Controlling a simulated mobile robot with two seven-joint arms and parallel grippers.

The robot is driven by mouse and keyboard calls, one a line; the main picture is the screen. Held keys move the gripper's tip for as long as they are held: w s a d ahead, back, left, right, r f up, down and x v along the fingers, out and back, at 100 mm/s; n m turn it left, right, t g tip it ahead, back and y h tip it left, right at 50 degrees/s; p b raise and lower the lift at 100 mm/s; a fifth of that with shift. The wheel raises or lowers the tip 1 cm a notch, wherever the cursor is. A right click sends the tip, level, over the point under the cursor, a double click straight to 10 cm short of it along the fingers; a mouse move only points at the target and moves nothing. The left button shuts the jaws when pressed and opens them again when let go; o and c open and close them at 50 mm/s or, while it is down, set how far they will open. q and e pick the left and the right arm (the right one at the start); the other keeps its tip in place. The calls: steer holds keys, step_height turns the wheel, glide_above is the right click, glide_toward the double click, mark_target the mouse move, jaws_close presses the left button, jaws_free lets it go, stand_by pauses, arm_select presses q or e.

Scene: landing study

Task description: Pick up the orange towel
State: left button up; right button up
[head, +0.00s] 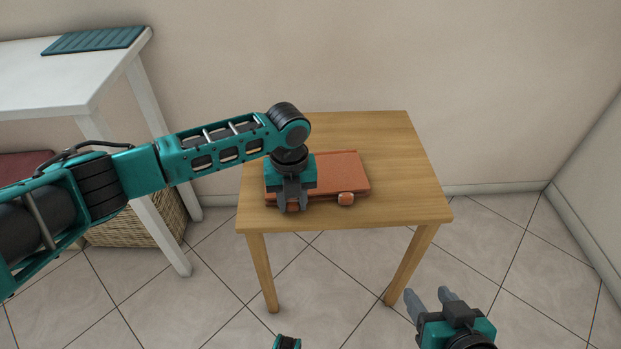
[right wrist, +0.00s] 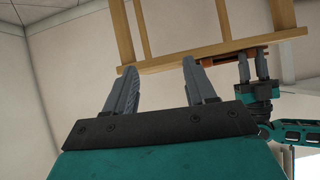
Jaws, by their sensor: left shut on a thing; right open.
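The orange towel (head: 342,172) lies flat and folded on the wooden table (head: 390,135). A small, pale-faced orange lump shows at its front edge. My left gripper (head: 291,207) points down over the towel's front left part and is shut on its front edge, hiding that corner. In the right wrist view, the left gripper (right wrist: 254,68) is at the table edge beside a strip of the towel (right wrist: 243,54). My right gripper (head: 430,292) is open and empty, in front of the table and lower right of it; its spread fingers also show in the right wrist view (right wrist: 160,68).
A white table (head: 60,80) with a teal ribbed mat (head: 95,40) stands at the left. A wicker basket (head: 125,232) with something dark red is under it. Walls close off the back and right. The wooden table's right side is bare, and the tiled floor right of it is clear.

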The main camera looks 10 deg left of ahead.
arm_select(q)
steer(key=c, duration=0.3)
arm_select(e)
steer(key=shift+s, duration=0.1)
arm_select(q)
steer(key=shift+r, duration=0.1)
step_height(320, 180, up, 2)
steer(key=shift+r+p, duration=0.1)
steer(key=shift+p, duration=1.15)
step_height(320, 180, up, 3)
steer(key=p, duration=0.3)
steer(key=shift+p, duration=0.35)
steer(key=shift+r+p, duration=0.85)
steer(key=shift+p, duration=0.05)
arm_select(e)
steer(key=r, duration=0.1)
steer(key=d+r, duration=0.1)
steer(key=r, duration=0.3)
steer(key=shift+s+d, duration=0.25)
steer(key=shift+s, duration=0.05)
steer(key=shift+a, duration=0.1)
